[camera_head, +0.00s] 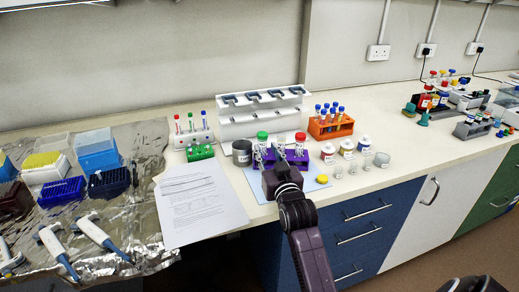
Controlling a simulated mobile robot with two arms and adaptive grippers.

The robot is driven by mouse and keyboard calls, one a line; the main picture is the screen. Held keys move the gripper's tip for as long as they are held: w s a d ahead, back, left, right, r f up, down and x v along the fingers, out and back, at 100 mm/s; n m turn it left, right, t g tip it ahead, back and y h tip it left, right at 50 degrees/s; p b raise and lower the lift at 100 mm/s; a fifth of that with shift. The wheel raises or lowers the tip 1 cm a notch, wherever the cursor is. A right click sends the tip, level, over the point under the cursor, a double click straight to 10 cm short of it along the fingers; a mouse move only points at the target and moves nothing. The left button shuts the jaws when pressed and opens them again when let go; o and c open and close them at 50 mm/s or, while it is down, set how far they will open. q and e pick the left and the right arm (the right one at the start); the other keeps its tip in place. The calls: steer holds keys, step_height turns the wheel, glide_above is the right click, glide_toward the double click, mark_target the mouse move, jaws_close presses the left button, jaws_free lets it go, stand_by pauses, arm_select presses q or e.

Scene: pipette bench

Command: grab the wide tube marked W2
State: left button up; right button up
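A purple rack (299,161) stands on the bench at mid-picture with wide capped tubes in it. One is a green-capped tube (262,137), one a white-capped tube (281,140) and one a red-capped tube (300,139). Their markings are too small to read, so I cannot tell which is W2. My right gripper (270,163) is at the front of the rack, by the green- and white-capped tubes, and hides their lower parts. Whether its fingers are open or touch a tube is unclear. My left gripper is out of view.
An orange rack (331,130) of blue-capped tubes and small jars (346,148) stand to the right. A grey cup (242,152) is close on the left, with papers (200,205) in front. A white pipette stand (262,122) is behind. A yellow cap (322,179) lies in front.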

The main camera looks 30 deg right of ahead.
mark_target(264, 143)
steer(key=shift+w+d+r, duration=0.15)
steer(key=shift+w+r, duration=0.05)
steer(key=shift+w, duration=0.15)
steer(key=shift+w+d+r, duration=0.1)
steer(key=shift+w+r, duration=0.05)
steer(key=shift+w, duration=0.1)
steer(key=shift+w+d, duration=0.15)
steer(key=shift+w, duration=0.2)
steer(key=x, duration=0.1)
steer(key=p+x, duration=0.1)
steer(key=x, duration=0.1)
steer(key=shift+w+d+f, duration=0.15)
steer(key=shift+f, duration=0.25)
steer(key=shift+w+d, duration=0.15)
steer(key=shift+w, duration=0.35)
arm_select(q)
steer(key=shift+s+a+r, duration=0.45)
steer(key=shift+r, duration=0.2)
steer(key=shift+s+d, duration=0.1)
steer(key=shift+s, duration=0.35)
arm_select(e)
jaws_close()
